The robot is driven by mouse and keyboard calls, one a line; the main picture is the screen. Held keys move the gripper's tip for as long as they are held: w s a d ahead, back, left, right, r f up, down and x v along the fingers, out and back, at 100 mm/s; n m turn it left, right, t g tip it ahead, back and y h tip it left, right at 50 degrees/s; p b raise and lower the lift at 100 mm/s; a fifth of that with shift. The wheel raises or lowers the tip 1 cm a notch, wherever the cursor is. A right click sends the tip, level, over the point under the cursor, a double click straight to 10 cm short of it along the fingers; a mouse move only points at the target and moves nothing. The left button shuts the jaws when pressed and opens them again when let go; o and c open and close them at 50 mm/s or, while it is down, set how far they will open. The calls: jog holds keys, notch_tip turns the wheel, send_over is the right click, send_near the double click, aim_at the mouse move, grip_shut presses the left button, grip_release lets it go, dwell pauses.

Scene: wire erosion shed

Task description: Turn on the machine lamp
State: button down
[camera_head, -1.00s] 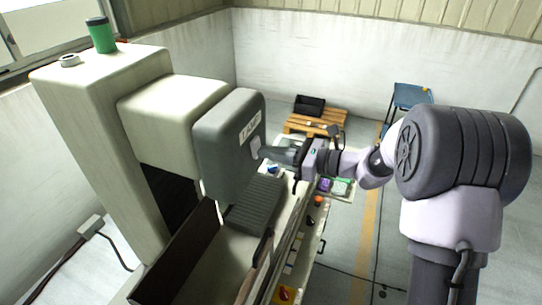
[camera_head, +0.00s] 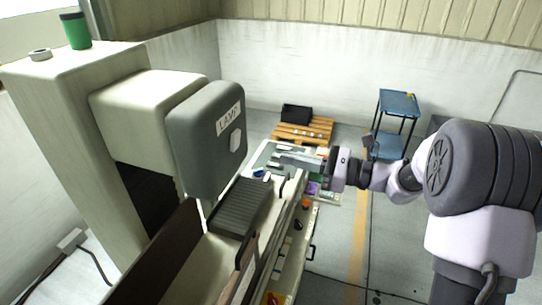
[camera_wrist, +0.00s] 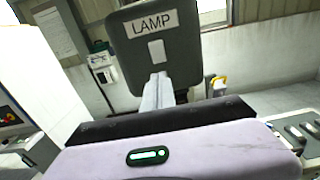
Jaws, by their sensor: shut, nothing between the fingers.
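The grey machine head (camera_head: 200,155) carries a white LAMP label (camera_head: 229,118) with a pale rocker-like switch (camera_head: 236,139) below it. In the wrist view the switch (camera_wrist: 157,51) shows under the label (camera_wrist: 152,23), straight ahead of the fingers. My gripper (camera_head: 279,156) is shut and empty, to the right of the switch with a clear gap between them in the head view. Its pale fingers also show in the wrist view (camera_wrist: 157,88), pointing toward the panel. I cannot tell which way the switch is set, and no lamp glow is visible.
A dark ribbed block (camera_head: 243,205) lies below the head. A bench with small tools and parts runs under my arm. A wooden pallet (camera_head: 303,131) with a black bin (camera_head: 296,113) and a blue cart (camera_head: 399,104) stand farther back. A green cup (camera_head: 76,31) sits atop the machine.

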jog(key=s+a+f+n+g+h+b, duration=0.3)
jog(key=s+f+n+g+h+b, duration=0.4)
jog(key=s+f+b, duration=0.75)
jog(key=s+d+f+n+t+h+b, duration=0.3)
jog(key=s+d+f+n+h+b, duration=0.1)
jog(key=s+f+n, duration=0.1)
jog(key=s+d+f+n+t+h+b, duration=0.3)
jog(key=s+d+f+n+h+b, duration=0.1)
jog(key=s+f, duration=0.3)
jog(key=shift+s+f+n+t+b, duration=0.15)
jog(key=shift+s+n+t+b, duration=0.15)
jog(key=shift+s+n+b, duration=0.75)
